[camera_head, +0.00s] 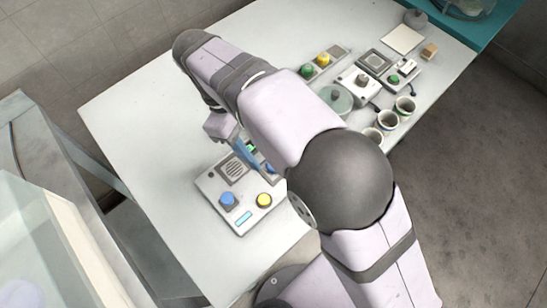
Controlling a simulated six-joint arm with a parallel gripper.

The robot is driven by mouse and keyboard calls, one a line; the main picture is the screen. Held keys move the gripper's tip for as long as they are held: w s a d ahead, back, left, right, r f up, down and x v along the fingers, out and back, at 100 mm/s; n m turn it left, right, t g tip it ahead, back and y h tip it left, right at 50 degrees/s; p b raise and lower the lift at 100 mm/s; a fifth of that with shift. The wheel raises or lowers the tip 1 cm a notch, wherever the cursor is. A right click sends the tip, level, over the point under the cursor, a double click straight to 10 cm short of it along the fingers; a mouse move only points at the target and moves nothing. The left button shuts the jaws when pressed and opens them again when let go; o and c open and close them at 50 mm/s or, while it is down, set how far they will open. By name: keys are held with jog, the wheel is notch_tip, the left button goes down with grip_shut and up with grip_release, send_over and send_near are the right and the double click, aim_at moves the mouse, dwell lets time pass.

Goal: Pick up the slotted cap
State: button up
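My arm reaches across the white table, and my gripper (246,154) is low over the back edge of the near control panel (210,188). Its fingers are small and partly hidden by my arm, so I cannot tell whether they are open or shut or hold anything. I cannot identify the slotted cap with certainty. A green part (252,147) shows beside the fingers. My arm hides the panel's right side.
Beyond my arm stand a strip with green and yellow buttons (323,59), a round greenish dish (337,98), several switch boxes (358,84) and several cups (404,105). The table's left part is clear.

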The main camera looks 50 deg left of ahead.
jog(key=shift+w+p+x, duration=0.2)
jog(key=shift+p+x, duration=0.2)
jog(key=shift+x, duration=2.45)
jog(key=shift+c, duration=0.3)
jog(key=c, duration=1.1)
jog(key=shift+c, duration=0.2)
jog(key=shift+r, duration=0.15)
notch_tip(320, 180, up, 10)
jog(key=shift+b, duration=0.3)
